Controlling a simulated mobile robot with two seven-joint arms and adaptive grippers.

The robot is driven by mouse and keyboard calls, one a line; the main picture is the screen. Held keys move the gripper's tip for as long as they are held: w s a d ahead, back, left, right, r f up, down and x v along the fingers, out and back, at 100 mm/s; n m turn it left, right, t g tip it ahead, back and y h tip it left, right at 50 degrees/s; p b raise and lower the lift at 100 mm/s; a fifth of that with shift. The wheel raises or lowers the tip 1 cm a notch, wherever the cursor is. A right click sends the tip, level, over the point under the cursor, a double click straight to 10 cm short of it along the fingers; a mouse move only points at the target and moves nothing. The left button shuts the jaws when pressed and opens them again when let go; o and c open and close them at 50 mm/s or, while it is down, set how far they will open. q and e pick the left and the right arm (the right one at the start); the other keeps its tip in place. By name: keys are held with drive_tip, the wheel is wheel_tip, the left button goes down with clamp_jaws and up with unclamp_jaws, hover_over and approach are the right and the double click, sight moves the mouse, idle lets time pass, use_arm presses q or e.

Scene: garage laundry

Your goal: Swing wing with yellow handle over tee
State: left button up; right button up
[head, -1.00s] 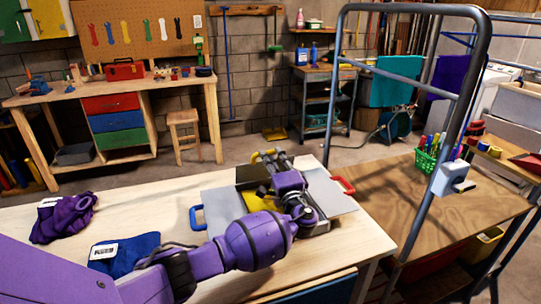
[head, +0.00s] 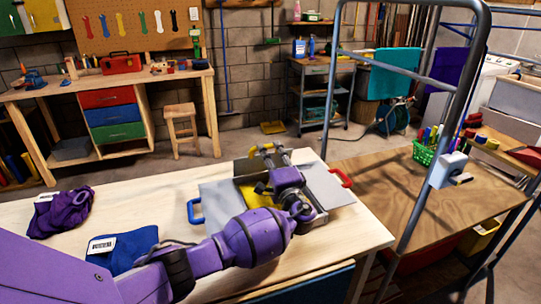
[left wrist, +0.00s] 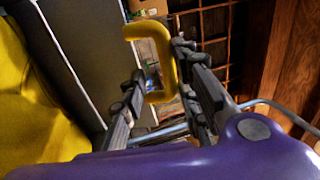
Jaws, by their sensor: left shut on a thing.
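A grey folding board lies on the pale wooden table, with a blue-handled wing (head: 215,201) at left and a red-handled wing (head: 326,186) at right, both lying flat. The yellow tee (head: 250,193) lies on the board, partly hidden by my left arm; it also fills the left of the left wrist view (left wrist: 40,110). The wing with the yellow handle (head: 245,167), at the far side, looks tilted up. My left gripper (head: 268,151) is shut on its yellow handle (left wrist: 155,65), which sits between the fingers in the left wrist view. My right gripper is not in view.
A purple garment (head: 62,211) and a folded blue cloth (head: 122,248) lie on the table (head: 350,232) at left. A trolley with a tall metal frame (head: 437,140) stands close at right, carrying a green pen basket (head: 424,153). A workbench stands behind.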

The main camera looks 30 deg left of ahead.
use_arm(q)
drive_tip(key=shift+s+a+f, duration=0.1)
drive_tip(key=shift+f, duration=0.2)
drive_tip(key=v, duration=1.2)
drive_tip(key=shift+r, duration=0.3)
